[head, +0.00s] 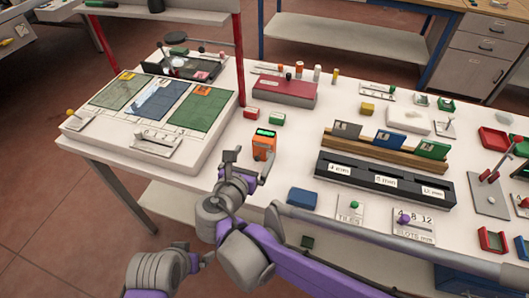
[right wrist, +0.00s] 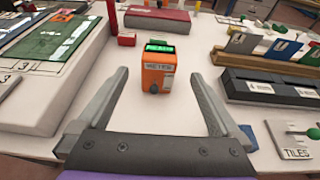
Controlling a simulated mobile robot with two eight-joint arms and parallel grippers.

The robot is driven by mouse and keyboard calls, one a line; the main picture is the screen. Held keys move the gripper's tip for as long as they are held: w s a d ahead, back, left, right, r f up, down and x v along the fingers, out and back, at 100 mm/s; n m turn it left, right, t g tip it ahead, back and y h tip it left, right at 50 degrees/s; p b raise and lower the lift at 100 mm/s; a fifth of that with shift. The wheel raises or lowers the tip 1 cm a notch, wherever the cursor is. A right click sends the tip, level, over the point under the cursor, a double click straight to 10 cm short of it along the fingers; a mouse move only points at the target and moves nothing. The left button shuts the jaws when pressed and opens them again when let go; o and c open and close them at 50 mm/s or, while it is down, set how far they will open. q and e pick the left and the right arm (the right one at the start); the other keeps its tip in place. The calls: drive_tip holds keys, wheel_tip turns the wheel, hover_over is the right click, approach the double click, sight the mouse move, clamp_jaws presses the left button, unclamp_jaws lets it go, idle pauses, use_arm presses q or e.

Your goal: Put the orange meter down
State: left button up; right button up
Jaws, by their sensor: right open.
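The orange meter (head: 263,147) stands upright on the white table, its green display lit on top. In the right wrist view the meter (right wrist: 158,74) shows its labelled front, centred between the two fingers with a clear gap on each side. My right gripper (head: 248,165) is open, its fingers pointing at the meter from the near side. Nothing is clamped in it. I cannot tell how far the fingertips reach along the meter's sides. My left gripper does not show clearly; only grey and purple arm parts are at the lower left.
A raised white board with green and blue panels (head: 199,112) stands left of the meter. Red (head: 250,112) and green (head: 276,119) blocks lie behind it. A black slotted rack (head: 375,181) and a blue block (head: 302,198) are to the right. Bare table surrounds the meter.

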sight(264, 138)
drive_tip(key=shift+g, duration=0.4)
drive_tip(key=w, duration=0.1)
drive_tip(key=w+d, duration=0.1)
drive_tip(key=w, duration=0.3)
drive_tip(key=shift+w+d+f, duration=0.2)
drive_tip(key=shift+d+f, duration=0.15)
drive_tip(key=shift+f, duration=0.05)
drive_tip(key=x, duration=0.5)
drive_tip(key=shift+f, duration=0.3)
drive_tip(key=shift+s+a, duration=0.1)
drive_tip(key=shift+r, duration=0.15)
clamp_jaws()
